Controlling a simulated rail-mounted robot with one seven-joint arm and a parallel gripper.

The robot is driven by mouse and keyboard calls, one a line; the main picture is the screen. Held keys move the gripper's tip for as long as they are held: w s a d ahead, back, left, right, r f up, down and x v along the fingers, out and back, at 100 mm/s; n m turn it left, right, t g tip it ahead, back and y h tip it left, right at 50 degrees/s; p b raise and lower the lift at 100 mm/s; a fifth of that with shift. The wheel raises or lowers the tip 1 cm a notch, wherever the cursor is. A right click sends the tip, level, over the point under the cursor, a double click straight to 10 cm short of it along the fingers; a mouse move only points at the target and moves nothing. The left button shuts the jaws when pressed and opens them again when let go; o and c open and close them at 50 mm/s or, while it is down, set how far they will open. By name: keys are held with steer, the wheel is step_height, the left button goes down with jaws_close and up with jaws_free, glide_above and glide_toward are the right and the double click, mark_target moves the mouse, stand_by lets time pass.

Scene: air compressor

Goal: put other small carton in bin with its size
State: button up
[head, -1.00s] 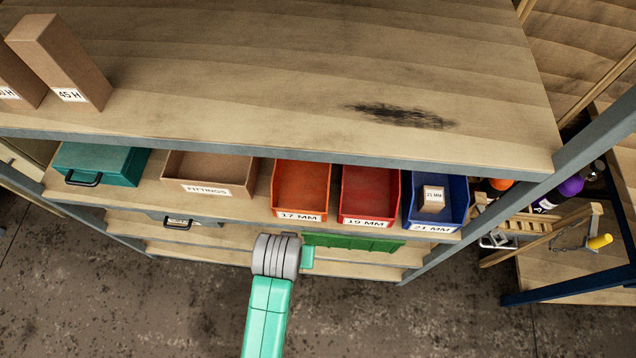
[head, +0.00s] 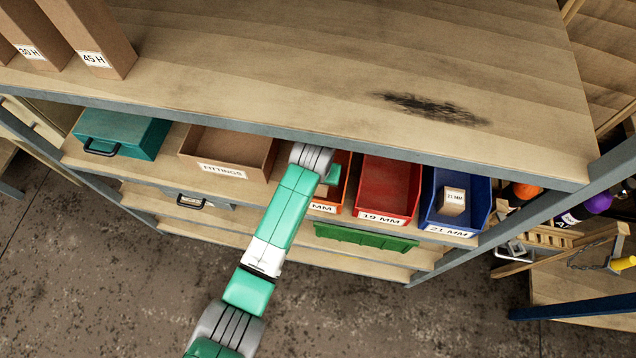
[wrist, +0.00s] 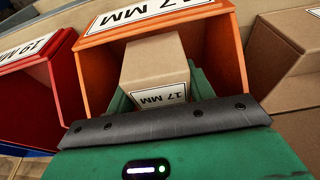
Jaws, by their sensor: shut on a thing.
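My gripper (wrist: 158,98) is shut on a small brown carton (wrist: 155,62) labelled 17 MM, seen in the wrist view. The carton is in front of the orange bin (wrist: 226,58), whose label also reads 17 MM, and overlaps its opening in this view. I cannot tell how deep it is inside. In the head view the orange bin (head: 343,192) is partly hidden by my arm, and the held carton is hidden. Another small carton (head: 452,200) labelled 21 MM stands in the blue 21 MM bin (head: 430,205).
The red 19 MM bin (head: 388,180) is right of the orange bin and looks empty. The FITTINGS box (head: 222,150) is on its left, beside a teal case (head: 125,135). The upper shelf board (head: 330,70) overhangs the bins. A green container (head: 365,238) is below.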

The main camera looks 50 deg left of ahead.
steer(key=shift+f+b, duration=0.45)
steer(key=shift+f, duration=1.45)
steer(key=o, duration=1)
steer(key=shift+r, duration=0.1)
steer(key=p+v, duration=0.2)
steer(key=v, duration=0.5)
steer(key=shift+r, duration=0.3)
